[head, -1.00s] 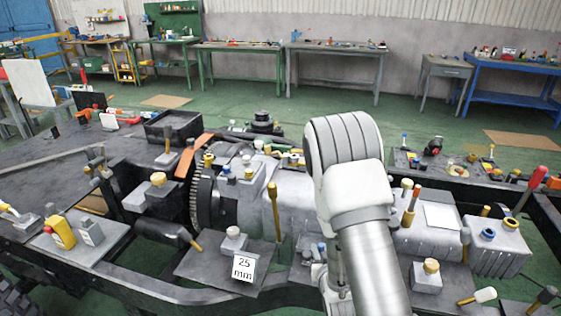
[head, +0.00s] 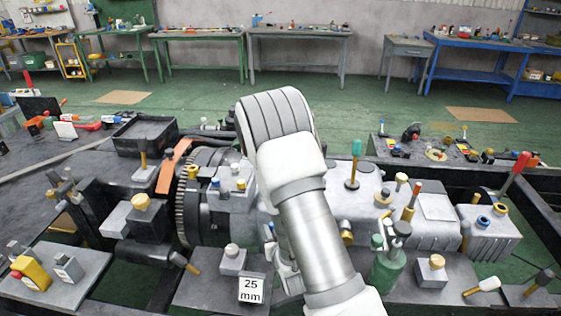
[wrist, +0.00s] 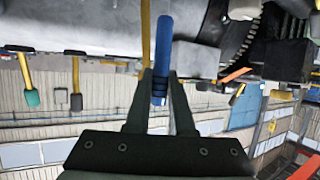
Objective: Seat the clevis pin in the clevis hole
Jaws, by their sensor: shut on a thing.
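In the wrist view my gripper (wrist: 160,76) is shut on a blue pin (wrist: 163,45), which stands out past the fingertips toward the grey machine parts. I take it to be the clevis pin; its far end is not clear. In the head view my arm hides most of the gripper, and only part of it shows (head: 287,272) low beside the arm, in front of the grey housing. I cannot make out the clevis hole in either view.
A "25 mm" label (head: 251,290) stands on the front plate left of my arm. A green bottle (head: 387,265) stands close to its right. A green-topped rod (head: 354,165) rises from the housing (head: 335,185). A yellow rod (wrist: 145,35) shows beside the blue pin.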

